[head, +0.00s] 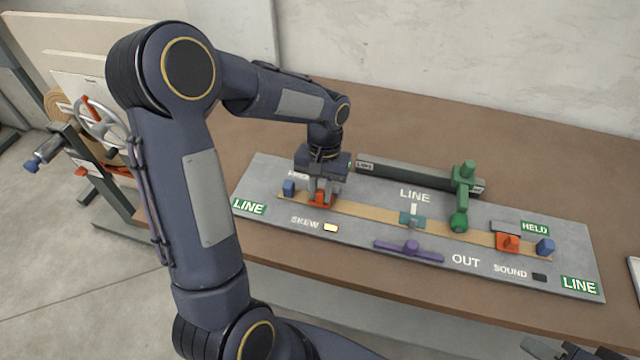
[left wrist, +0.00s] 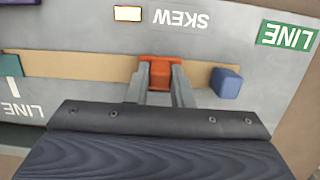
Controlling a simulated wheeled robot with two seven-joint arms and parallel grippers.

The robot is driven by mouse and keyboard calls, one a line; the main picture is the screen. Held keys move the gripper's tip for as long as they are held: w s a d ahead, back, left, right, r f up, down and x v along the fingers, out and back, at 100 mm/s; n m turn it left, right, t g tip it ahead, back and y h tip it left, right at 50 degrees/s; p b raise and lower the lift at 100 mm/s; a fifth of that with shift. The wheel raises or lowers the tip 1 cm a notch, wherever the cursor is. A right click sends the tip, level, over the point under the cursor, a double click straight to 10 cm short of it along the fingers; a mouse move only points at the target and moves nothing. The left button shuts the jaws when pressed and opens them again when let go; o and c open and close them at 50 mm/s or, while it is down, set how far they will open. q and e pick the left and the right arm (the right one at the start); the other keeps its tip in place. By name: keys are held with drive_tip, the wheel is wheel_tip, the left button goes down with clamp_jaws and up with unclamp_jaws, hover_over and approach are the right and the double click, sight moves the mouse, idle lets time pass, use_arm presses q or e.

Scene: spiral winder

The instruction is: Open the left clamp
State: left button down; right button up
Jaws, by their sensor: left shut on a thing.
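The left clamp is an orange block (head: 320,198) on the tan strip (head: 370,211) at the left part of the grey board. It also shows in the left wrist view as an orange clamp (left wrist: 160,73). My left gripper (head: 321,192) comes down from above and is shut on this clamp, with one finger on each side of it. In the left wrist view its two fingers (left wrist: 160,88) flank the orange block. Part of the clamp is hidden by the fingers. A second orange clamp (head: 507,242) sits on the strip at the right.
A blue block (head: 288,187) stands left of the held clamp, another (head: 545,247) at the right end. A purple handle (head: 409,249) lies in front. The SKEW lamp (head: 330,227) glows yellow.

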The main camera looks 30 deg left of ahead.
sight(322, 191)
use_arm(q)
drive_tip(key=g+p, duration=0.1)
drive_tip(key=p, duration=0.1)
drive_tip(key=w+r+g+h+p, duration=0.1)
drive_tip(key=g+p, duration=0.1)
drive_tip(key=p, duration=0.1)
drive_tip(key=shift+w+a+r+g, duration=0.1)
drive_tip(key=shift+w+a+g, duration=0.1)
drive_tip(key=shift+w+g, duration=0.1)
drive_tip(key=g, duration=0.1)
drive_tip(key=w+g+p, duration=0.1)
drive_tip(key=shift+a+g+h+p, duration=0.15)
drive_tip(key=shift+g+h+p, duration=0.15)
drive_tip(key=shift+w+g+p, duration=0.4)
drive_tip(key=shift+g+p, duration=0.15)
drive_tip(key=shift+g, duration=0.25)
drive_tip(key=shift+w+a+g+h+p, duration=0.15)
drive_tip(key=shift+w+g+h+p, duration=0.2)
drive_tip(key=shift+g+p, duration=0.65)
drive_tip(key=shift+w+f+p, duration=0.15)
drive_tip(key=shift+f+p, duration=0.15)
drive_tip(key=shift+p, duration=0.7)
drive_tip(key=c, duration=1.3)
unclamp_jaws()
